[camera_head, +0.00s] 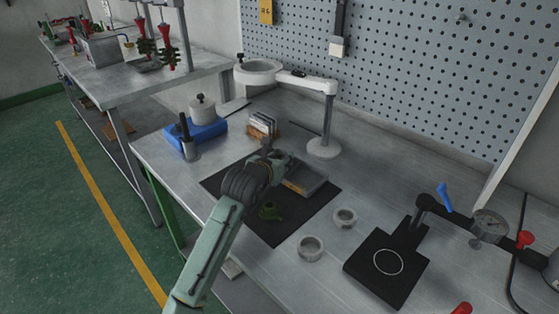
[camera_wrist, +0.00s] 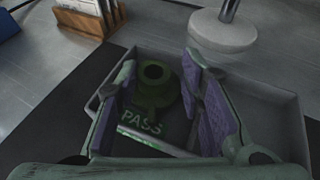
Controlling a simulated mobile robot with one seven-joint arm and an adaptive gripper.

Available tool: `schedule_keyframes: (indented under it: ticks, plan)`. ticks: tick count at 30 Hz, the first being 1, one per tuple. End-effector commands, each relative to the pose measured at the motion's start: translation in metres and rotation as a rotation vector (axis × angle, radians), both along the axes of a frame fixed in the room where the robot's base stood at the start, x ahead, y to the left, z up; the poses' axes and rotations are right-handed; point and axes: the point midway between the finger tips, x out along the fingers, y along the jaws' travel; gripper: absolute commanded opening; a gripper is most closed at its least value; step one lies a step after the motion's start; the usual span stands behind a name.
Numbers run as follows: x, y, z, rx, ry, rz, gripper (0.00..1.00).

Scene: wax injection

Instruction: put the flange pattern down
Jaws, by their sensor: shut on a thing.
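My gripper (camera_head: 283,168) is over the grey tray (camera_head: 309,186) on the dark mat in the head view. In the wrist view my gripper (camera_wrist: 157,75) has its two purple-padded fingers on either side of the dark green flange pattern (camera_wrist: 153,96) and is shut on it. The flange pattern shows its round hub and hole facing up. It is over the tray (camera_wrist: 264,92), whose dark floor carries the word PASS. I cannot tell whether it touches the floor. My gripper hides it in the head view.
Another green part (camera_head: 269,211) lies on the dark mat (camera_head: 252,231). Two pale rings (camera_head: 311,248) stand beside the mat. A magnifier lamp base (camera_head: 324,148) stands behind the tray, and a card rack (camera_head: 262,125) behind to the left. A black plate (camera_head: 372,277) lies at the right.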

Motion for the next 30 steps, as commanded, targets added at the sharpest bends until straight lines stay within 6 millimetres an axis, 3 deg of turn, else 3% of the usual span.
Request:
schedule_keyframes:
  ticks: [17,18,22,30]
  plan:
    - [-0.001,-0.003,-0.018,0.002,0.020,-0.005,0.14]
    - [-0.001,-0.003,-0.018,0.001,0.022,-0.005,0.35]
    - [-0.001,-0.003,-0.019,0.001,0.023,-0.005,0.43]
    - [-0.001,-0.004,-0.019,0.000,0.023,-0.006,0.43]
